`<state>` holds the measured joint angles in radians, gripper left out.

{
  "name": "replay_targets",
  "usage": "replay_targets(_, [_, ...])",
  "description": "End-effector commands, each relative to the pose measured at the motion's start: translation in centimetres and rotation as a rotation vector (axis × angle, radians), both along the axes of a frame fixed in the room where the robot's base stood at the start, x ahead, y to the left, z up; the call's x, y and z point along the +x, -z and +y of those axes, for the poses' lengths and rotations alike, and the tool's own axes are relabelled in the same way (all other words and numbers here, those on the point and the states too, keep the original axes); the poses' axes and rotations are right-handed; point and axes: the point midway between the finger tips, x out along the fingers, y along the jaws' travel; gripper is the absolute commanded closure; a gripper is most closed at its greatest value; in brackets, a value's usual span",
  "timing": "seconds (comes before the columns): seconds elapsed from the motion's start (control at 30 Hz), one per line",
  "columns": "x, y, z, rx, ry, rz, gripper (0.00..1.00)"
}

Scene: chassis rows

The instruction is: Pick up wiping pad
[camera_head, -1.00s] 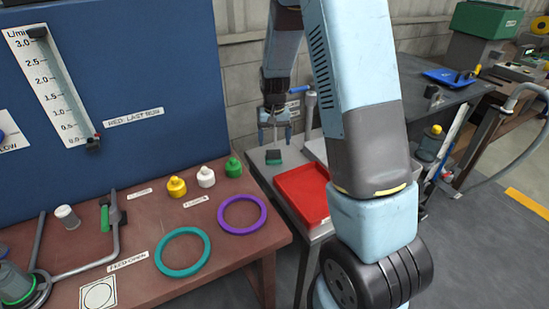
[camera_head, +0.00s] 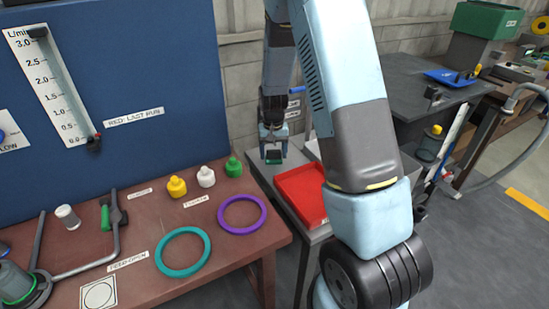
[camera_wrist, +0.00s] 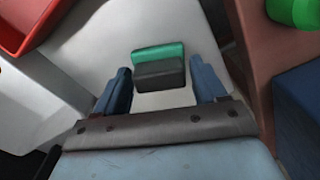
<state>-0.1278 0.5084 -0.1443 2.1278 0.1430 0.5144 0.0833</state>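The wiping pad (camera_wrist: 160,68) has a green part and a dark grey part. It lies on a light grey surface (camera_wrist: 185,25) in the wrist view. In the head view the pad (camera_head: 274,155) shows low between my gripper's fingers, left of the red tray. My gripper (camera_wrist: 162,85) is open, its two blue fingers apart on either side of the pad's near end. Gaps show between each finger and the pad. In the head view my gripper (camera_head: 273,150) points down over the pad. I cannot tell the exact height of the fingertips above the surface.
A red tray (camera_head: 291,185) lies just right of the pad. The brown bench (camera_head: 215,260) on the left carries yellow, white and green bottles, a teal ring (camera_head: 182,270) and a purple ring (camera_head: 242,228). A tall blue panel (camera_head: 120,60) stands behind the bench.

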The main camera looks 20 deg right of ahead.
Motion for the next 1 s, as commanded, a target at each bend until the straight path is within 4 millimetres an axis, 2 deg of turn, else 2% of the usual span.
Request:
replay_targets(0.07, [0.0, 0.0, 0.0, 0.000, 0.000, 0.000, 0.37])
replay_targets(0.43, [0.0, 0.0, 0.0, 0.000, 0.001, 0.000, 0.72])
replay_targets(0.73, [0.1, -0.7, -0.1, 0.000, 0.001, -0.002, 0.72])
replay_targets(0.9, [0.1, -3.1, 0.0, 0.000, 0.000, -0.005, 0.72])
replay_targets(1.0, [-1.0, -4.6, -0.5, 0.000, 0.002, -0.004, 0.72])
